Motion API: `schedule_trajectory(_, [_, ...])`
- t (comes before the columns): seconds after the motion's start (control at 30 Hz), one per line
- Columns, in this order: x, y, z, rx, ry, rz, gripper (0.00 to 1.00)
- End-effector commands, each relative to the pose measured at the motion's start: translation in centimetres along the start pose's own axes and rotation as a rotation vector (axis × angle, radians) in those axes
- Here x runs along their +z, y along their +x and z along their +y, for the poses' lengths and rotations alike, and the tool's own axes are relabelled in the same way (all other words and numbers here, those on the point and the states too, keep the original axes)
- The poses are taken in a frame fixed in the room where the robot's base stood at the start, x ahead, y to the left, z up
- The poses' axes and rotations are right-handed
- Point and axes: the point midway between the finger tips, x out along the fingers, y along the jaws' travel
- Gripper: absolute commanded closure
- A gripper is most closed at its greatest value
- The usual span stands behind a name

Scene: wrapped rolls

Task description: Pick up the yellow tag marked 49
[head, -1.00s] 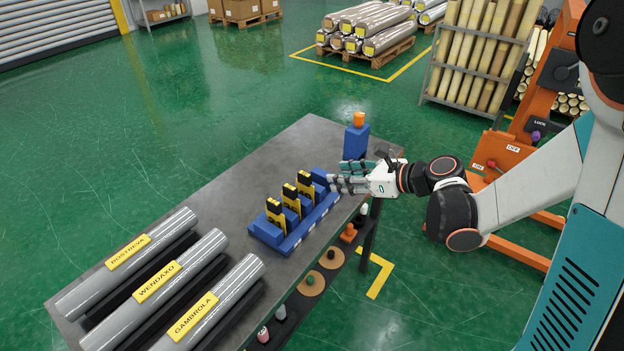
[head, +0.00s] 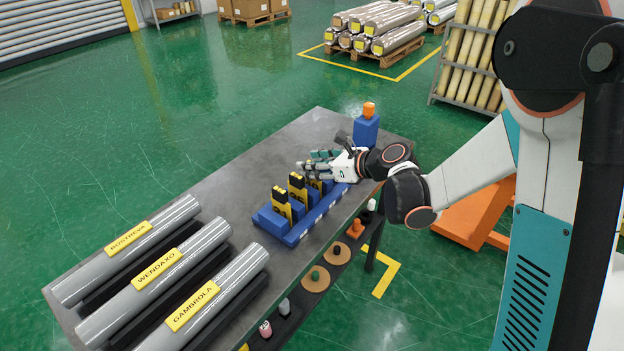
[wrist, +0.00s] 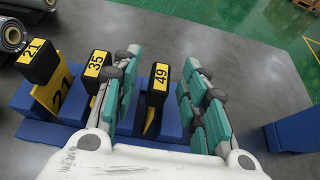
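The tag marked 49 (wrist: 160,80) stands upright in a blue rack (head: 294,238), with a black top and a yellow label. Tag 35 (wrist: 97,66) is just left of the left fingers, and tag 21 (wrist: 42,62) is farther left. In the head view my gripper (head: 318,164) is over the far end of the rack and mostly hides the 49 tag.
Three grey rolls (head: 140,245) with yellow labels lie at the near left. A lower shelf (head: 300,305) holds small items. The table's left middle is bare.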

Motion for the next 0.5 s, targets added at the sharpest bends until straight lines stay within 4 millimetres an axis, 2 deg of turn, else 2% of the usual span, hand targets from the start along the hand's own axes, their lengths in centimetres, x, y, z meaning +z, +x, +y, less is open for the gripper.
schedule_trajectory(0.1, [-0.1, 1.1, 0.04, 0.001, 0.0, 0.001, 0.6])
schedule_trajectory(0.3, [0.02, 1.06, 0.01, 0.0, 0.001, 0.0, 0.6])
schedule_trajectory(0.47, [0.02, 1.05, 0.01, 0.0, 0.0, 0.0, 0.96])
schedule_trajectory(0.5, [0.02, 1.04, 0.01, 0.0, 0.0, 0.0, 1.0])
